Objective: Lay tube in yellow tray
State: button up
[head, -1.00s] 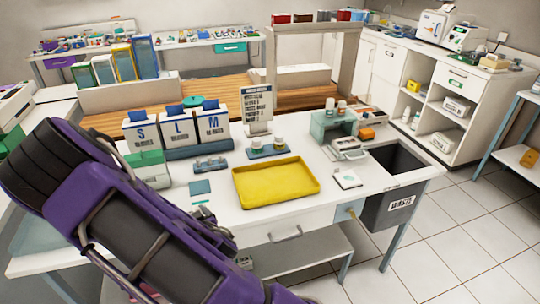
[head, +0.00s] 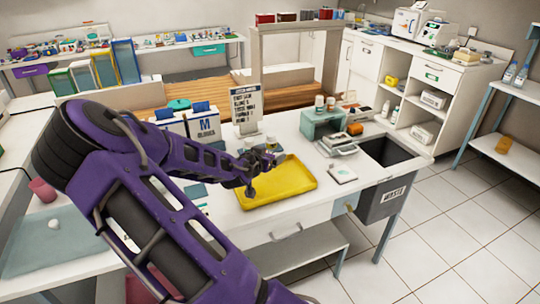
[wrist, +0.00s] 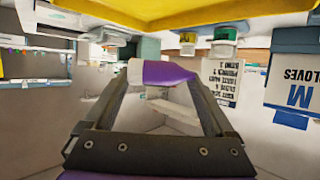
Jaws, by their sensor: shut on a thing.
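The yellow tray (head: 290,184) lies on the white table in the head view and looks empty where it shows. It also fills the top of the wrist view (wrist: 170,12), which is upside down. My gripper (head: 268,163) is at the tray's back left, apparently above it. In the wrist view my gripper (wrist: 152,82) is shut on the tube (wrist: 168,74), which has a purple part and a whitish end. The tube lies crosswise between the fingertips. In the head view the tube is too small and covered to make out clearly.
Glove boxes (head: 205,126) and a sign stand (head: 247,108) are behind my arm. A teal rack (head: 322,122) and a white pad (head: 342,174) are right of the tray. A waste bin (head: 385,195) hangs at the table's right end.

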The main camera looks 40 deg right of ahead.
aim_at(270, 183)
jog(key=shift+d+f, duration=0.2)
notch_tip(270, 183, down, 8)
jog(key=b, duration=0.6)
jog(key=shift+r, duration=0.1)
jog(key=o, duration=1.2)
jog(key=shift+a, duration=0.1)
jog(key=shift+p+v, duration=2.05)
jog(key=shift+v, duration=6.65)
jog(key=shift+w+a, duration=0.1)
